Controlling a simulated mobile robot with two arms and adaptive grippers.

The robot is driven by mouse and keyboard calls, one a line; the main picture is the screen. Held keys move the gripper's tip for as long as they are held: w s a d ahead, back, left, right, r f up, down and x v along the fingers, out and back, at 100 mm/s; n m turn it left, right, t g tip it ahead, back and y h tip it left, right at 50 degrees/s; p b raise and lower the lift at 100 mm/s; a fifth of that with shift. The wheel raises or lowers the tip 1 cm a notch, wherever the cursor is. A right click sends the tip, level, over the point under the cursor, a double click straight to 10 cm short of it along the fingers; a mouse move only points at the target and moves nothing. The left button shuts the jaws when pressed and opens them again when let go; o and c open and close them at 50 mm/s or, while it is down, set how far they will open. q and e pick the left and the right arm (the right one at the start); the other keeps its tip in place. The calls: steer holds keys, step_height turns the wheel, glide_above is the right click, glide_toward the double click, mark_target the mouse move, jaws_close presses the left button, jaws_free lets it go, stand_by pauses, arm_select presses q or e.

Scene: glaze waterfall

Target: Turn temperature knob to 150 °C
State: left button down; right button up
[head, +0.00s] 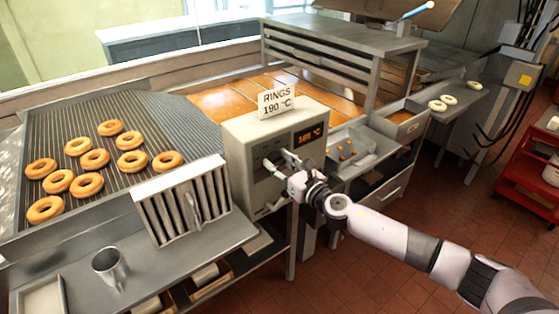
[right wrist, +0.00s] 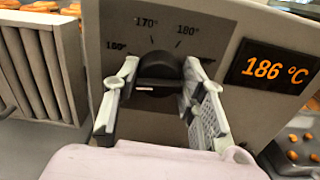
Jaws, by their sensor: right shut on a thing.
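The temperature knob (right wrist: 158,68) is a dark round knob on the grey control box (head: 240,140). My right gripper (right wrist: 158,88) is shut on the knob, one finger on each side; the fingers hide part of the dial. In the head view my right gripper (head: 273,170) reaches the front of the box from the right. My left gripper is not in view.
A sign (head: 276,100) on the box reads RINGS 190 °C. A slatted metal rack (head: 185,203) stands left of the box, close to the gripper. A metal cup (head: 109,268) stands on the counter. Several doughnuts (head: 93,159) lie on the wire grid.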

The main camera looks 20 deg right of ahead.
steer(key=shift+f+n+p, duration=0.1)
steer(key=shift+n+p, duration=0.35)
steer(key=shift+n, duration=1.05)
steer(key=o, duration=1.2)
steer(key=shift+s, duration=0.2)
steer(key=v, duration=1.1)
steer(key=shift+s+d, duration=0.15)
steer(key=shift+s, duration=0.15)
